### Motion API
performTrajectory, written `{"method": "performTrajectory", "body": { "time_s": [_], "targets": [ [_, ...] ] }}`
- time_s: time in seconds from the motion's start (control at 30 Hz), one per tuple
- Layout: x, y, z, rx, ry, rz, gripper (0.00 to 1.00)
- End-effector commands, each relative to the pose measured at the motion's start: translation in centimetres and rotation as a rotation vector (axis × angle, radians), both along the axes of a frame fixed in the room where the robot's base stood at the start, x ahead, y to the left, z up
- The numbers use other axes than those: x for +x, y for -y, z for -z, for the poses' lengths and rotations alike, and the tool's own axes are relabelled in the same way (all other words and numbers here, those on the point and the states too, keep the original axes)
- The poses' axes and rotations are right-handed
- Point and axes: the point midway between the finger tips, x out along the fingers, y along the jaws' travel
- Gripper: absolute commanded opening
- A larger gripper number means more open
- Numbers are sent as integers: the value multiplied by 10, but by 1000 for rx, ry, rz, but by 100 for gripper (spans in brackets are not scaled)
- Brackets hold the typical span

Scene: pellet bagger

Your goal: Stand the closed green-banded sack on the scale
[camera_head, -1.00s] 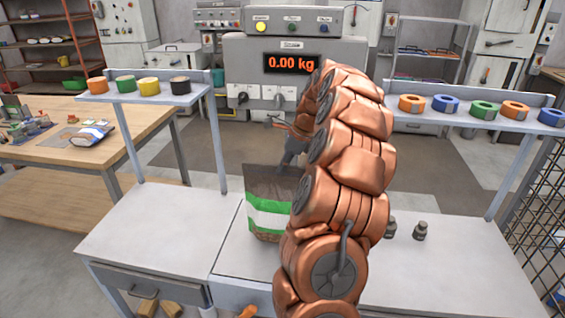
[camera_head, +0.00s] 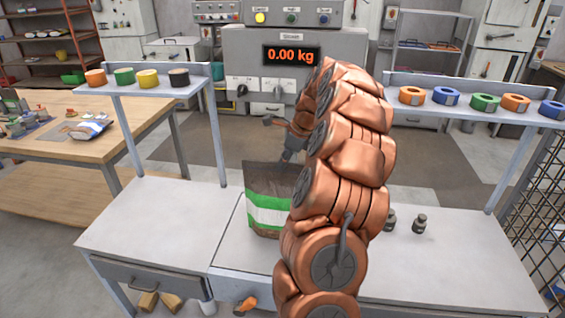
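The sack (camera_head: 266,211), brown and dark with a green and white band, stands upright at the middle of the bench. Its right side is hidden behind my copper-coloured arm. The scale's display (camera_head: 291,55) reads 0.00 kg on the grey machine behind. A pale panel (camera_head: 240,248) lies around the sack's foot; I cannot tell whether the sack rests on it or hangs just above. My gripper (camera_head: 287,158) is at the sack's top edge, mostly hidden by my arm. Its fingers are too small and covered to show whether they grip the sack.
Two dark metal weights (camera_head: 419,223) stand on the bench right of my arm. Raised shelves with tape rolls flank the bench, left (camera_head: 139,88) and right (camera_head: 470,111). The bench's left top (camera_head: 150,225) is clear. A wooden table (camera_head: 70,150) stands farther left.

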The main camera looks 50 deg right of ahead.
Motion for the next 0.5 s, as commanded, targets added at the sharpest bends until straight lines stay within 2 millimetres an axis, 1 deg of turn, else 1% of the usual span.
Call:
{"method": "performTrajectory", "body": {
  "time_s": [0.03,0.1,0.33,0.37,0.5],
  "targets": [
    [0,0,0,-1,2,1,0],
    [0,0,0,-1,2,1,9],
    [0,0,0,-1,2,1,33],
    [0,0,0,-1,2,1,35],
    [0,0,1,-1,1,0,35]
  ]
}}
